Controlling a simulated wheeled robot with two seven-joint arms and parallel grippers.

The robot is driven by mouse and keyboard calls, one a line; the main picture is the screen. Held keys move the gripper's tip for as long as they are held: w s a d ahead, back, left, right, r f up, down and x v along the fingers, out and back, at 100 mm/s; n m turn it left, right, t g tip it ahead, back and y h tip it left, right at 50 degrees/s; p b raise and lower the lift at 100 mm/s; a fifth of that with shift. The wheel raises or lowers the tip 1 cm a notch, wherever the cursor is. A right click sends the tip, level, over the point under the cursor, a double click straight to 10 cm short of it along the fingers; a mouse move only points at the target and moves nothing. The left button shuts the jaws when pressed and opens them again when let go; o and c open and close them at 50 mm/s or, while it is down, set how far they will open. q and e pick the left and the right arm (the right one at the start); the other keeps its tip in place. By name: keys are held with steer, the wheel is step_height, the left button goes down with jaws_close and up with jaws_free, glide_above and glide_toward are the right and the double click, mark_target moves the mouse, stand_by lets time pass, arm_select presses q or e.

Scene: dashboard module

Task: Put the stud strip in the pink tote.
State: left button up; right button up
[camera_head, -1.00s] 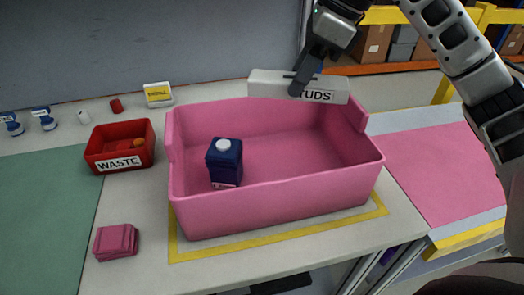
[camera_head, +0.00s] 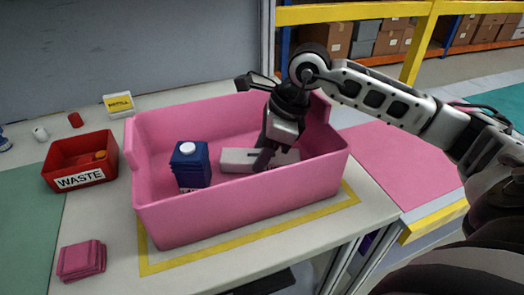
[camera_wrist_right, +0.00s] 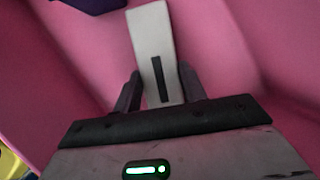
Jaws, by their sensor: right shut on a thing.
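The stud strip (camera_head: 236,159) is a long pale grey box inside the pink tote (camera_head: 245,196), to the right of a blue bottle (camera_head: 192,165). My right gripper (camera_head: 264,158) reaches down into the tote and is shut on the strip. In the right wrist view the strip (camera_wrist_right: 150,38), with a dark slot, sits between the two fingers (camera_wrist_right: 160,92), and pink tote walls surround it. I cannot tell whether the strip touches the tote floor. My left gripper is not in view.
A red waste bin (camera_head: 80,162) stands left of the tote, with a folded pink cloth (camera_head: 82,260) in front of it. A yellow-and-white box (camera_head: 118,105) stands behind. A pink mat (camera_head: 405,165) lies to the right. Yellow tape borders the tote.

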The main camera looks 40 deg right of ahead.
steer(key=shift+f, duration=0.15)
steer(key=shift+f, duration=0.15)
steer(key=o, duration=1)
steer(key=v, duration=1.2)
